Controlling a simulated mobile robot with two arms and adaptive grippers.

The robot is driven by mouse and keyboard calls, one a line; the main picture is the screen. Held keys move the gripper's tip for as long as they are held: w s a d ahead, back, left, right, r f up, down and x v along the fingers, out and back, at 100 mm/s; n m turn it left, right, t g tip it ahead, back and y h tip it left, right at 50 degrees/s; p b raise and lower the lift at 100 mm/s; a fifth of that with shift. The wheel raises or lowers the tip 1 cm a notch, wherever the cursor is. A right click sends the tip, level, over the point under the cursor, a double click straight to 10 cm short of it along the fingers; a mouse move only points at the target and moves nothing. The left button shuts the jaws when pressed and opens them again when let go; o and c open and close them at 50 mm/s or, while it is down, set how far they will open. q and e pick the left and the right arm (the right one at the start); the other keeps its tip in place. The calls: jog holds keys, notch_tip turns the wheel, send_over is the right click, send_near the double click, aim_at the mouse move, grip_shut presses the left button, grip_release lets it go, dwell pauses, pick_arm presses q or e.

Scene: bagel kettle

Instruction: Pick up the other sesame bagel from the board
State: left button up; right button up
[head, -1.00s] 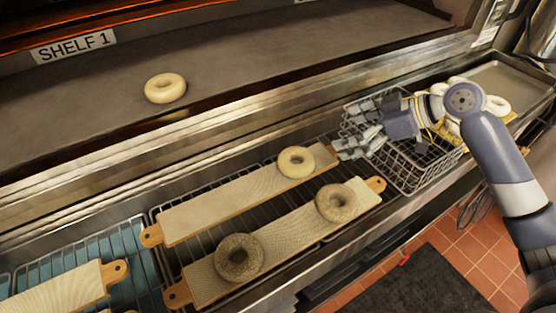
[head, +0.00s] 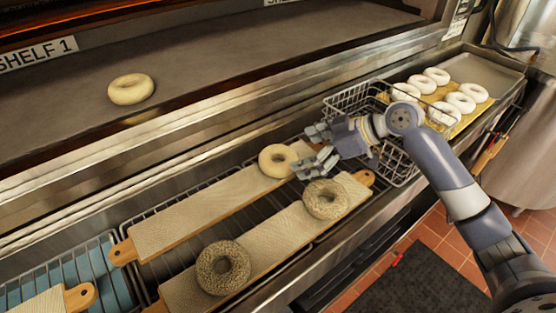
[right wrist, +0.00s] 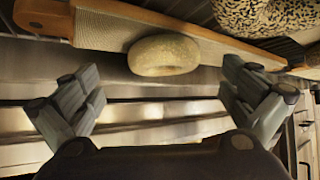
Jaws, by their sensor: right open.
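Two seeded bagels lie on the lower wooden board (head: 270,236): a lighter speckled one (head: 325,199) near its right end and a darker one (head: 223,267) toward its left. A pale bagel (head: 278,160) lies on the upper board (head: 200,212). My right gripper (head: 308,152) is open and empty, just right of the pale bagel and above the lighter speckled one. In the right wrist view, the spread fingers of my right gripper (right wrist: 162,82) flank a pale bagel (right wrist: 163,56). A dark-speckled bagel (right wrist: 252,17) shows at the top right. My left gripper is out of view.
A wire basket (head: 400,165) stands behind my right arm. A tray (head: 497,72) with several white rings is at the right. Another pale bagel (head: 131,89) sits on the oven shelf (head: 220,62). Steel edges border the boards, which rest on wire racks.

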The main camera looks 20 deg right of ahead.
aim_at(285, 159)
jog(key=shift+w+a+f, duration=0.35)
jog(key=shift+a, duration=0.15)
jog(key=x, duration=0.1)
jog(key=p+x, duration=0.1)
jog(key=x, duration=0.2)
jog(key=shift+a+r+p, duration=0.15)
jog(key=shift+a+p, duration=0.2)
jog(key=shift+a, duration=0.05)
jog(key=shift+w+a+f, duration=0.15)
jog(key=shift+a+f, duration=0.05)
jog(key=shift+f, duration=0.1)
jog(key=shift+d, duration=0.1)
jog(key=shift+c, duration=0.6)
jog(key=c, duration=0.9)
